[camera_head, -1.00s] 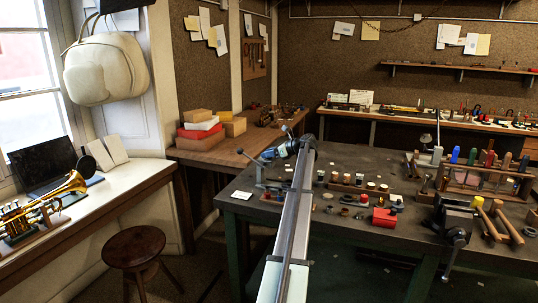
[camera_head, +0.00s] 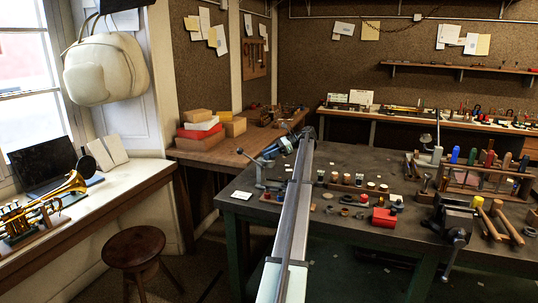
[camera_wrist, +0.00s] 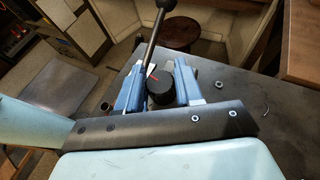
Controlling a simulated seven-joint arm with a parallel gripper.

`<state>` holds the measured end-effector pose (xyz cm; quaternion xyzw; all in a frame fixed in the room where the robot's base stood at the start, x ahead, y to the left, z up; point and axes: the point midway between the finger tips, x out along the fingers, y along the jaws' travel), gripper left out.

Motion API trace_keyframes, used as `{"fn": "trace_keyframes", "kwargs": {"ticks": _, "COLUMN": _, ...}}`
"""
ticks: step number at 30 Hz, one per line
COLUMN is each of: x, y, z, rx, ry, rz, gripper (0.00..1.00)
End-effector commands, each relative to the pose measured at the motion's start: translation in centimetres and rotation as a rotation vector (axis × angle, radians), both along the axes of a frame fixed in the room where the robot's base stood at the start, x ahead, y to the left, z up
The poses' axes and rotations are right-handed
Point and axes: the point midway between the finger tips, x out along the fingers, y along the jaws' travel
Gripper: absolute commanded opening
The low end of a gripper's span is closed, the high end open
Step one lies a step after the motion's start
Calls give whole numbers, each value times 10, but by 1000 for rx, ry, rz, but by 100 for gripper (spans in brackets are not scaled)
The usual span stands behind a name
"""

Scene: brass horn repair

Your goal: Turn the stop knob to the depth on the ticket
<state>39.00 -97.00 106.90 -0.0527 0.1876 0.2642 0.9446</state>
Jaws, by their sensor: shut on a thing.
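The stop knob (camera_wrist: 160,92) is a dark round knob with a small red mark near its edge, in the middle of the wrist view. My gripper (camera_wrist: 172,88) has its blue fingers on either side of the knob and is shut on it. In the head view my gripper (camera_head: 287,145) is at the far end of my arm, by the bench tool (camera_head: 261,174) with the lever; the knob is hidden there. The lever's rod (camera_wrist: 153,35) rises just beyond the knob in the wrist view. A small white card (camera_head: 241,195) lies on the bench corner; its writing is unreadable.
The dark workbench (camera_head: 335,240) carries small round parts, a red box (camera_head: 384,217), a vise (camera_head: 455,215) and a tool rack (camera_head: 487,180). A stool (camera_head: 134,247) stands at left, near a brass horn (camera_head: 45,208) on the window counter.

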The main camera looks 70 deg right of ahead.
Motion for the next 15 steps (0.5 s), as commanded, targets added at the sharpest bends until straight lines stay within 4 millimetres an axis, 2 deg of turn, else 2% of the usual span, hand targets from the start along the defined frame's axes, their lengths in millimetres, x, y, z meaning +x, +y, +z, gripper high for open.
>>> {"fn": "trace_keyframes", "kwargs": {"ticks": 14, "x": 0, "y": 1, "z": -1, "rx": 0, "ry": 2, "rz": 14, "gripper": 5}}
{"fn": "trace_keyframes", "kwargs": {"ticks": 15, "x": 0, "y": 1, "z": -1, "rx": 0, "ry": 2, "rz": 14, "gripper": 39}}
